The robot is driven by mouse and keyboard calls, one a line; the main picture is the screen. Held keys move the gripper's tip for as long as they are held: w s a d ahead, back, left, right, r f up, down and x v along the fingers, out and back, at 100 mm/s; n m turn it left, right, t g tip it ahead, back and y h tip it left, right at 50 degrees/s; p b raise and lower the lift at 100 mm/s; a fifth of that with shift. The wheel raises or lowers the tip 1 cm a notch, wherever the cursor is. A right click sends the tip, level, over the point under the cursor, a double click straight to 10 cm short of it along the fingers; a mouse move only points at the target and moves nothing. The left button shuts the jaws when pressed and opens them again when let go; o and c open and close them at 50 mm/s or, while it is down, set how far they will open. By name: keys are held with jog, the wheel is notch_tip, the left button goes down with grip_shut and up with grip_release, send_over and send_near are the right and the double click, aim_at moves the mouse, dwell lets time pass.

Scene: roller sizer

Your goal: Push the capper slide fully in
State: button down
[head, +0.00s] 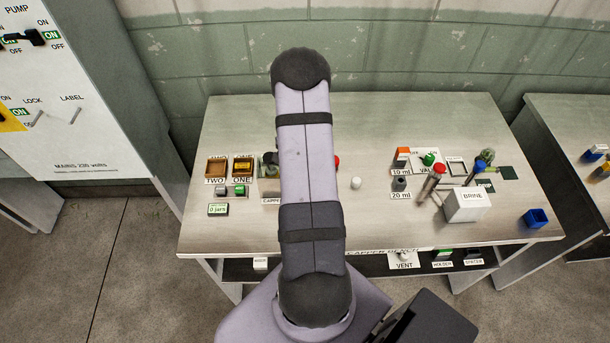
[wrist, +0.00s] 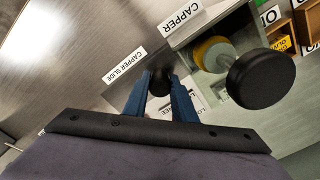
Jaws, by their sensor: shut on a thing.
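The fingers are shut on this knob. The grey capper (wrist: 225,45), with a CAPPER label, stands close by. It has a yellow collar and a large black knob. How far in the slide sits cannot be told. In the head view my arm hides the gripper and most of the capper; only its left part (head: 270,166) shows.
On the bench (head: 375,112), left of the arm, are trays marked TWO and ONE (head: 243,167) and a jar counter (head: 218,210).

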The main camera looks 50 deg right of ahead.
jog(key=shift+w+a, duration=0.25)
jog(key=shift+w, duration=0.05)
jog(key=c, duration=1.5)
grip_release()
jog(key=shift+r, duration=0.1)
jog(key=shift+s, duration=0.1)
